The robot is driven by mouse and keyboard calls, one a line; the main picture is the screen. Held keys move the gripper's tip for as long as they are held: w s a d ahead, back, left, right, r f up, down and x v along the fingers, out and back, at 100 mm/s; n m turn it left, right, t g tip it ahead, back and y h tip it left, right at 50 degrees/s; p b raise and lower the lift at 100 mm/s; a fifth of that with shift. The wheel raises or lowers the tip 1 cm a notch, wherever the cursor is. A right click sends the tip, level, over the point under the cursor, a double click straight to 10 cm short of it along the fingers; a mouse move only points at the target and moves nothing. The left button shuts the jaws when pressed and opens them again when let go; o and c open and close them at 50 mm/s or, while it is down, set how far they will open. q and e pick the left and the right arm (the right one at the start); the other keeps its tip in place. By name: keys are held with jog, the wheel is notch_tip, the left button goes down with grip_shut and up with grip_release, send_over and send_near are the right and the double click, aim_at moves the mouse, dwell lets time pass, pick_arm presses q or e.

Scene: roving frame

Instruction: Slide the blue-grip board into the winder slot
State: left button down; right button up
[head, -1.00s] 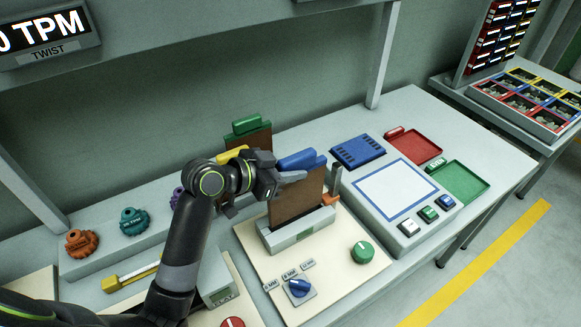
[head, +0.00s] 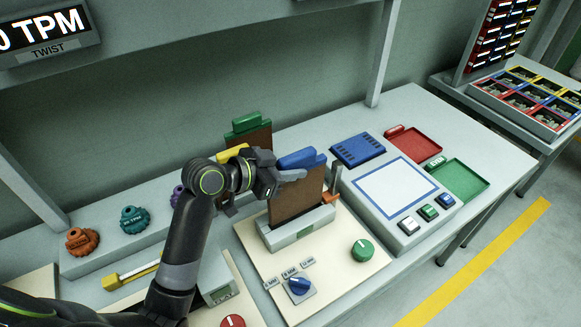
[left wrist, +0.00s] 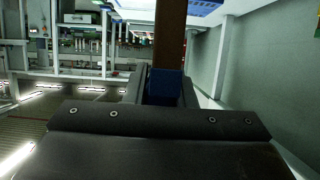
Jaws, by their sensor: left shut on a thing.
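The blue-grip board (head: 292,197) is a brown upright panel with a blue grip (head: 301,159) along its top edge. Its lower edge meets the slot of the grey winder block (head: 299,230); how deep it sits in the slot cannot be seen. My left gripper (head: 285,178) is shut on the blue grip from the left side. In the left wrist view, the blue grip (left wrist: 165,86) is between the fingers and the brown board (left wrist: 170,35) extends away from it. My right gripper is not in view.
Behind stands a board with a green grip (head: 250,121), with a yellow grip (head: 232,152) beside it. A green knob (head: 362,250) and a blue knob (head: 299,286) are in front on the cream base (head: 330,278). A white-topped panel (head: 395,190) lies to the right.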

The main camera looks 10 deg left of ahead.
aim_at(290, 187)
pick_arm(q)
jog(key=shift+f+b, duration=1.15)
jog(key=shift+f, duration=0.4)
jog(key=shift+f, duration=0.45)
jog(key=shift+f+b, duration=0.2)
jog(key=shift+b, duration=0.15)
dwell(0.7)
jog(key=shift+f+b, duration=0.65)
jog(key=shift+f, duration=0.2)
jog(key=shift+c, duration=2.4)
grip_release()
